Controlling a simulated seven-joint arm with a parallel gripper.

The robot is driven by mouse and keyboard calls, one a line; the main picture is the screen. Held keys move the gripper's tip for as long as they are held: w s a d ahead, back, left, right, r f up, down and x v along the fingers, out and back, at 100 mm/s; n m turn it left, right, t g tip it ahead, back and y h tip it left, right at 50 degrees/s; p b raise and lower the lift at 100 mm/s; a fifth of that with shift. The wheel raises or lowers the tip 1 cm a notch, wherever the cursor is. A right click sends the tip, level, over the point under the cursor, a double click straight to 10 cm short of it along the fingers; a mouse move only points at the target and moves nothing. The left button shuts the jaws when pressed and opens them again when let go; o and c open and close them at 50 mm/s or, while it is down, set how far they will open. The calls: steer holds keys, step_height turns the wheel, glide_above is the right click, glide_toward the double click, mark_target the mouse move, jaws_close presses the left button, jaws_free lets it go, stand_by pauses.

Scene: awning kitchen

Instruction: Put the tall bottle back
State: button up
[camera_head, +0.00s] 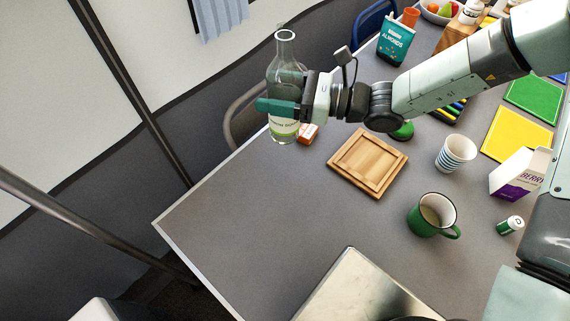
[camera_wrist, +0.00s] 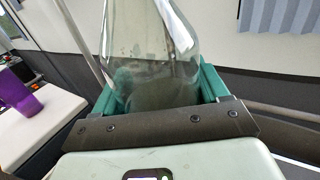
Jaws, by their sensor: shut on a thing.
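The tall clear glass bottle (camera_head: 284,78) is upright in the head view, with a white and green label low on its body. My gripper (camera_head: 285,107) is shut around the bottle's middle, its green fingers on either side. The bottle appears over the table's far left edge; I cannot tell how far its base is above the surface. In the wrist view the bottle (camera_wrist: 150,50) fills the space between the green fingers (camera_wrist: 155,95). Its base is hidden there.
A small orange box (camera_head: 309,133) lies just right of the bottle. A wooden board (camera_head: 368,162), green mug (camera_head: 433,215), striped cup (camera_head: 455,153) and berry carton (camera_head: 519,174) stand nearer. The table's left front (camera_head: 240,220) is clear. A purple cup (camera_wrist: 18,95) shows in the wrist view.

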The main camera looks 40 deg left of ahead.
step_height(320, 180, down, 14)
steer(key=shift+r, duration=0.25)
stand_by(0.5)
steer(key=shift+f, duration=0.15)
steer(key=o, duration=1.2)
